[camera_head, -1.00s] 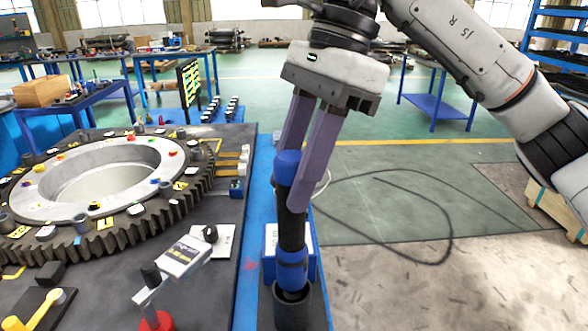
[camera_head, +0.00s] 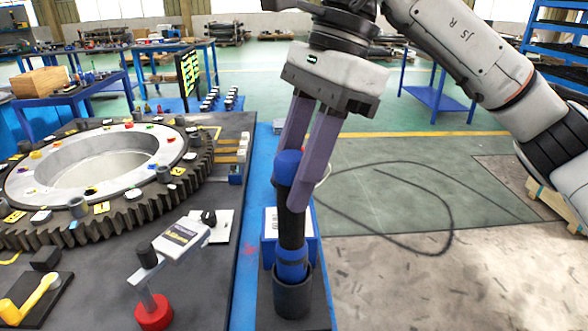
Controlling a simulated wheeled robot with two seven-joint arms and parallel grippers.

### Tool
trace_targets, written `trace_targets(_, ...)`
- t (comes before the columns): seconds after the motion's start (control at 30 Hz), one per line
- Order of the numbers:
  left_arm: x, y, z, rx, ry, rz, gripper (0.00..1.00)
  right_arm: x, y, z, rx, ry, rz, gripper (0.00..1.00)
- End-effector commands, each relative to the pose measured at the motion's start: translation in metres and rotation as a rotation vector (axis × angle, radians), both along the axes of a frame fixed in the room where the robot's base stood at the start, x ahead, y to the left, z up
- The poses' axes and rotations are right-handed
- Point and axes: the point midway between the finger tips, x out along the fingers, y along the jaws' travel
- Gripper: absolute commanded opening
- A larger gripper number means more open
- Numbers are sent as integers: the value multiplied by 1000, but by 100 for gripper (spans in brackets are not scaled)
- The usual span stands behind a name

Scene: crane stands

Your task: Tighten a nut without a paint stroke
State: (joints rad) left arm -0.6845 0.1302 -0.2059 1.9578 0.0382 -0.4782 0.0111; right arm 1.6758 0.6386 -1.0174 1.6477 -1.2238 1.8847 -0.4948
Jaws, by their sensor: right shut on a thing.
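My right gripper (camera_head: 308,175) is shut on a black tool with a blue top and a blue lower band (camera_head: 291,225). The tool stands nearly upright, and its lower end is inside a dark round cup (camera_head: 293,296) near the front edge of the table. A large toothed ring (camera_head: 105,221) lies on the table at the left. Several nuts, small coloured markers and tags sit on its pale inner flange (camera_head: 30,185); whether any nut bears a paint stroke is too small to tell. My left gripper is not in view.
A red-based device with a grey display head (camera_head: 180,240) stands left of the cup. A yellow-handled tool (camera_head: 38,297) lies at the front left. A blue box (camera_head: 270,228) stands behind the cup. Open floor lies to the right, with a loose cable (camera_head: 450,215).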

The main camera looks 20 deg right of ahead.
Motion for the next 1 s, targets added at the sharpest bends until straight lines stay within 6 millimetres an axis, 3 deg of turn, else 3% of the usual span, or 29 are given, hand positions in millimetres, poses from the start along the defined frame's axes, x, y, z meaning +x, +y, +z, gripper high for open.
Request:
trace_targets(0.37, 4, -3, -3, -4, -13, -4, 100, 0, 0, -13, 4, -4, 0, 0)
trace_targets(0.4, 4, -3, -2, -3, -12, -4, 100, 0, 0, -12, 4, -4, 0, 36)
trace_targets(0.5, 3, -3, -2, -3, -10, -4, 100, 0, 0, -11, 3, -3, 0, 53)
trace_targets(1.0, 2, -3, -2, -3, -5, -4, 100, 0, -1, -12, -1, 1, -1, 54)
